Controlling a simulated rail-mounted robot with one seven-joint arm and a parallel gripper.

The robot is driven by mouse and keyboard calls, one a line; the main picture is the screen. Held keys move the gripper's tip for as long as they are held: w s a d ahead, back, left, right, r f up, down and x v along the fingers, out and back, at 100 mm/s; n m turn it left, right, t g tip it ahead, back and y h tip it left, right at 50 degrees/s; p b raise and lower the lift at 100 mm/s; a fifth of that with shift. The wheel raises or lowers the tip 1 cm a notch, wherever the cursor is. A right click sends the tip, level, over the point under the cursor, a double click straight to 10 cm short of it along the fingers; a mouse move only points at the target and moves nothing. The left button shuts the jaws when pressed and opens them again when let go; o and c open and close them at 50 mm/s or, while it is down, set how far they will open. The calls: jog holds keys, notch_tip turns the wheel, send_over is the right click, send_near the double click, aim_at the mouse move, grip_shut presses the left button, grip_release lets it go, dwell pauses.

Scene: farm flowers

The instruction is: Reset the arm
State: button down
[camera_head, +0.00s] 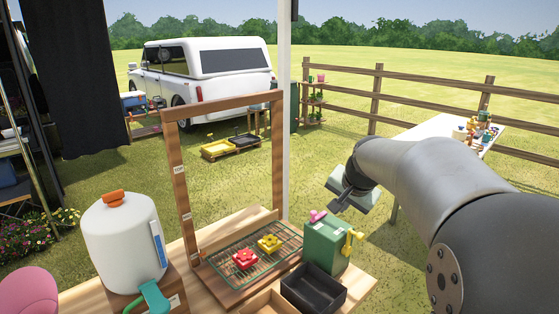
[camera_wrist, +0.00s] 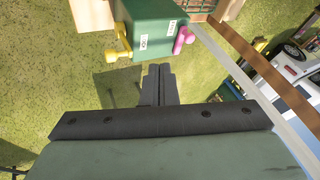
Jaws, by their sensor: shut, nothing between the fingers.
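My gripper (camera_head: 341,203) is at the end of my arm in the head view, in the air above and to the right of the green box. In the wrist view my gripper (camera_wrist: 159,70) shows its two fingers together, with nothing between them. The green box (camera_head: 322,246) stands at the right end of the wooden bench, with a pink handle (camera_head: 317,215) on top and a yellow handle (camera_head: 351,241) on its right side. The green box (camera_wrist: 155,30) lies beyond the fingertips in the wrist view, apart from them.
A wire rack (camera_head: 232,263) holds a red flower (camera_head: 245,259) and a yellow flower (camera_head: 269,243) under a wooden frame (camera_head: 179,185). A black bin (camera_head: 313,289) sits in front of the green box. A white dispenser (camera_head: 123,243) stands left. A white table (camera_head: 432,130) is behind my arm.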

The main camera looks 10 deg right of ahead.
jog(key=s+a+f+n+g, duration=0.2)
jog(key=s+a+f+n, duration=0.1)
jog(key=s, duration=0.7)
jog(key=s+a+f+n+g, duration=0.2)
jog(key=s+f, duration=0.4)
jog(key=s, duration=0.4)
jog(key=s+a+f+n+g, duration=0.2)
jog(key=s+a+f+n, duration=0.2)
jog(key=s, duration=0.6)
jog(key=shift+a+f, duration=0.4)
jog(key=shift+a, duration=0.05)
